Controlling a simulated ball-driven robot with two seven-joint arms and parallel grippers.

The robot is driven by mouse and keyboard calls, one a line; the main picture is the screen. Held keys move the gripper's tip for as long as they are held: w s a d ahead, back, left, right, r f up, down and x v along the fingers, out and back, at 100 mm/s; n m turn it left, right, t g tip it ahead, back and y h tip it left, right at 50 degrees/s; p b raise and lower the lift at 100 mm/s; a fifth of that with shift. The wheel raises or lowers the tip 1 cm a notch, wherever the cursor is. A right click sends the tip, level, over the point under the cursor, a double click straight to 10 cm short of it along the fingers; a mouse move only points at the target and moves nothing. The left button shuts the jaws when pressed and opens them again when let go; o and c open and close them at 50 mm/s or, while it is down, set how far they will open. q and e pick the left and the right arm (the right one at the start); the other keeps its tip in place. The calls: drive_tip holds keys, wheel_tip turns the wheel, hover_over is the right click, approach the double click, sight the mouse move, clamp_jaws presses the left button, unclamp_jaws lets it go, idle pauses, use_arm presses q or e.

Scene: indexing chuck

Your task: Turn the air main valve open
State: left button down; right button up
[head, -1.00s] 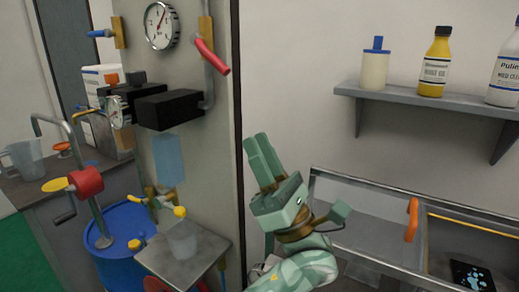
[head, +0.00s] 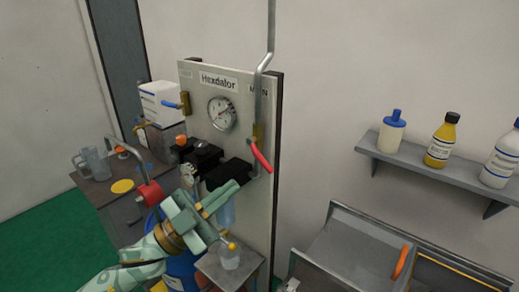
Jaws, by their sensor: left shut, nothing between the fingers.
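My left gripper (head: 234,187) is shut and empty. Its fingers point up and right in front of the lower panel, below and left of the red lever, with a gap in the picture. I cannot tell the gap in depth. My right gripper is not in view.
A shelf (head: 440,172) with bottles is at right.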

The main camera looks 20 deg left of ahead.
sight(261, 156)
use_arm(q)
drive_tip(key=w+d+r+y+p, duration=0.2)
drive_tip(key=w+d+r+p, duration=0.15)
drive_tip(key=w+d, duration=0.35)
drive_tip(key=shift+t, duration=0.3)
drive_tip(key=w+a+f, duration=0.1)
drive_tip(key=f, duration=0.1)
drive_tip(key=w+a+f, duration=0.1)
drive_tip(key=a+f, duration=0.1)
drive_tip(key=shift+w, duration=0.4)
drive_tip(key=shift+d+r, duration=0.1)
